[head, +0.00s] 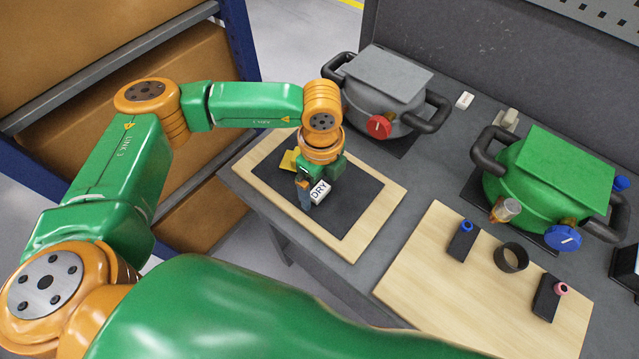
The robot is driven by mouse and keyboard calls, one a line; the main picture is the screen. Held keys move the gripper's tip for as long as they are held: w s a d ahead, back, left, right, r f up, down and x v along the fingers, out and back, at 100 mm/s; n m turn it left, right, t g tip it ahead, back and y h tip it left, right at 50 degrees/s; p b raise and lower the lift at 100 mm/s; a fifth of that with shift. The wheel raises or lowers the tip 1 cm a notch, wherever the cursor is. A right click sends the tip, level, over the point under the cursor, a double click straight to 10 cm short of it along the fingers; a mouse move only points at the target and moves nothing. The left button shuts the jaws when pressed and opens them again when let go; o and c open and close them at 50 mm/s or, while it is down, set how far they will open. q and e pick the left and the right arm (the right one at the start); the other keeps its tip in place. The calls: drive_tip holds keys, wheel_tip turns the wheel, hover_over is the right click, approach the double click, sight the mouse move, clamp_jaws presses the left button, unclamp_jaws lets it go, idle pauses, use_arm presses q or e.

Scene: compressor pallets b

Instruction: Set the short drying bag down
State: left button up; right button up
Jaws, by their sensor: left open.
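The short drying bag (321,191), a small white packet marked DRY, is at the dark mat (345,205) on the left wooden board (372,230). My left gripper (316,187) points down over the mat, right at the bag. Its jaws are open, with one finger at the bag's left side. The gripper covers part of the bag, so I cannot tell whether a finger touches it. My right gripper is out of view.
A yellow piece (289,160) lies behind my left gripper. A grey compressor (385,85) with a red knob stands behind; a green compressor (550,175) stands right. The front board (430,265) holds a dark ring (511,257) and two small holders with blue and pink pieces.

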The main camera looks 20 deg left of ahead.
sight(325, 210)
use_arm(q)
drive_tip(key=shift+a+f, duration=0.15)
drive_tip(key=shift+f, duration=0.3)
drive_tip(key=shift+w+a+f, duration=0.1)
drive_tip(key=shift+w+f, duration=0.05)
drive_tip(key=c, duration=1)
clamp_jaws()
drive_tip(key=shift+r+b, duration=0.4)
drive_tip(key=shift+r, duration=1.25)
drive_tip(key=s+d+r+b, duration=0.6)
drive_tip(key=s+d+r, duration=0.2)
drive_tip(key=s+r, duration=0.2)
drive_tip(key=shift+s+d, duration=0.15)
drive_tip(key=shift+s, duration=0.65)
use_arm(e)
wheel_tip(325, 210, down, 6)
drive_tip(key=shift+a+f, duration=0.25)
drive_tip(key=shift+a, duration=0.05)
